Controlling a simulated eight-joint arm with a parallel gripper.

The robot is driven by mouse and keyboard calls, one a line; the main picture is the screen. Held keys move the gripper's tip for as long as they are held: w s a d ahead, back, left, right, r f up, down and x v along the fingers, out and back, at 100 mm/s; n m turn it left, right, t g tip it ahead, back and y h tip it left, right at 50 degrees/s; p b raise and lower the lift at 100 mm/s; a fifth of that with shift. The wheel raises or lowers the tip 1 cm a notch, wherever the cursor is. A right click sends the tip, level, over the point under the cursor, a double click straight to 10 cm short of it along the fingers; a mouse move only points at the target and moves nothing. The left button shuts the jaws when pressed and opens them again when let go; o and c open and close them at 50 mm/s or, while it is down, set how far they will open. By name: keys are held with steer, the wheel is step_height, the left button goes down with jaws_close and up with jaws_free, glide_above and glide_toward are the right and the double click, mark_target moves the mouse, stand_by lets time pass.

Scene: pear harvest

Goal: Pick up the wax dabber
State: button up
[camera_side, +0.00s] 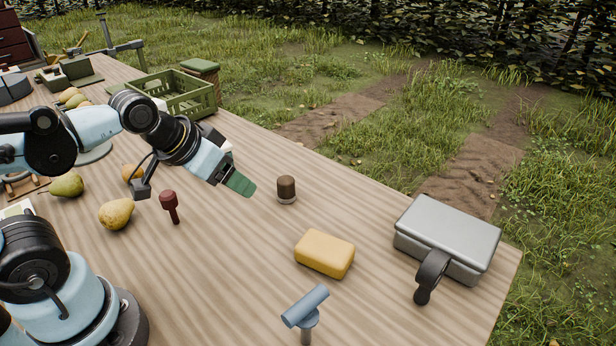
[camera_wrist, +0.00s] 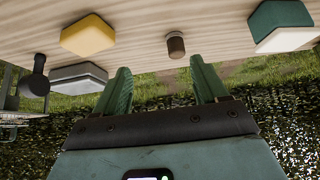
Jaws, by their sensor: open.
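A short brown cylinder on a pale round base (camera_side: 286,186) stands upright on the table and looks like the wax dabber, though I cannot be sure. It also shows near the top middle of the wrist view (camera_wrist: 176,45), beyond my fingertips and between their lines. My gripper (camera_side: 241,184) is to its left in the side view, apart from it and above the table. In the wrist view my gripper's green fingers (camera_wrist: 160,72) are spread, with nothing between them.
Pears (camera_side: 116,214) lie left, a green crate (camera_side: 180,97) behind. A green-and-white block (camera_wrist: 283,25) shows in the wrist view. Table around the cylinder is clear.

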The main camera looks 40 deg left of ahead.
steer(key=n, duration=0.2)
steer(key=n+h, duration=1.1)
steer(key=n, duration=1)
glide_toward(286, 180)
steer(key=d, duration=0.1)
steer(key=w+d, duration=0.1)
steer(key=d, duration=0.1)
steer(key=w+d, duration=0.1)
steer(key=shift+w+d+f, duration=0.1)
steer(key=shift+d+f, duration=0.1)
steer(key=shift+f, duration=0.2)
steer(key=shift+a+f+n, duration=0.5)
steer(key=shift+f+n, duration=0.05)
steer(key=shift+n, duration=0.05)
steer(key=shift+x, duration=3.7)
steer(key=shift+f+h, duration=0.1)
steer(key=shift+h, duration=0.2)
steer(key=c, duration=1)
steer(key=shift+c, duration=0.2)
